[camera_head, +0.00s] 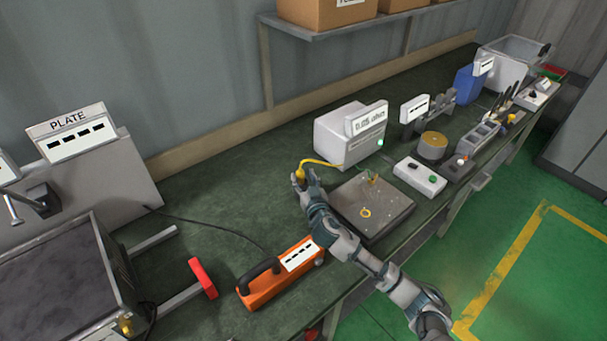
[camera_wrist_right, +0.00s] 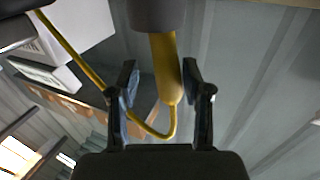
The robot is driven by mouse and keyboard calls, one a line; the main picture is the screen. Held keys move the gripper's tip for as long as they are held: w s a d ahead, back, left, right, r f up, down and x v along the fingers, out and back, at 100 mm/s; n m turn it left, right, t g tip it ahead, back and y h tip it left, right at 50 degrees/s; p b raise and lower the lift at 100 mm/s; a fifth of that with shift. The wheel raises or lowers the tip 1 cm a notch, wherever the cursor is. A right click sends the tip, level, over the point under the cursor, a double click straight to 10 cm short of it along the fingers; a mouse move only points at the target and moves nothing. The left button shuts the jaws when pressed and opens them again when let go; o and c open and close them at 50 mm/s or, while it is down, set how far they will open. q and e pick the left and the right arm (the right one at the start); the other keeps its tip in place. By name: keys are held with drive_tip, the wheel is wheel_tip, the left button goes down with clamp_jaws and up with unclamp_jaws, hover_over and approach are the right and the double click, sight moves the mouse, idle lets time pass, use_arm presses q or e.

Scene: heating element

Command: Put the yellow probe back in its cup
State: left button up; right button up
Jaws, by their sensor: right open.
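The yellow probe (camera_head: 299,173) is upright on the bench, left of the white meter box (camera_head: 341,140). Its yellow cable (camera_head: 320,162) arcs to that box. In the right wrist view, the probe (camera_wrist_right: 167,75) has one end in a dark grey cylinder (camera_wrist_right: 158,14), which looks like its cup, and the cable leaves the other end. My right gripper (camera_wrist_right: 161,82) is open, with one finger on each side of the probe. The right finger is close to it; a wider gap shows on the left. My right gripper (camera_head: 305,184) partly hides the cup in the head view. My left gripper is out of view.
A dark square plate (camera_head: 392,219) with small yellow pieces lies right of my forearm. An orange handled tool (camera_head: 262,290) is in front. A switch box (camera_head: 419,177), a round tan block (camera_head: 433,146) and other devices stand farther right. Bare bench (camera_head: 215,185) lies to the left.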

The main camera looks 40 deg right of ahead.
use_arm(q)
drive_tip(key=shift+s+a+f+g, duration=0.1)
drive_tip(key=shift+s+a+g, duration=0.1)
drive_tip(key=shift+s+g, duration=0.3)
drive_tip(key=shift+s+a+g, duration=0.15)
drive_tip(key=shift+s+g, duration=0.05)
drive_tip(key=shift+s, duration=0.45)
use_arm(e)
drive_tip(key=v, duration=0.5)
drive_tip(key=shift+s+r, duration=0.1)
drive_tip(key=shift+r, duration=0.1)
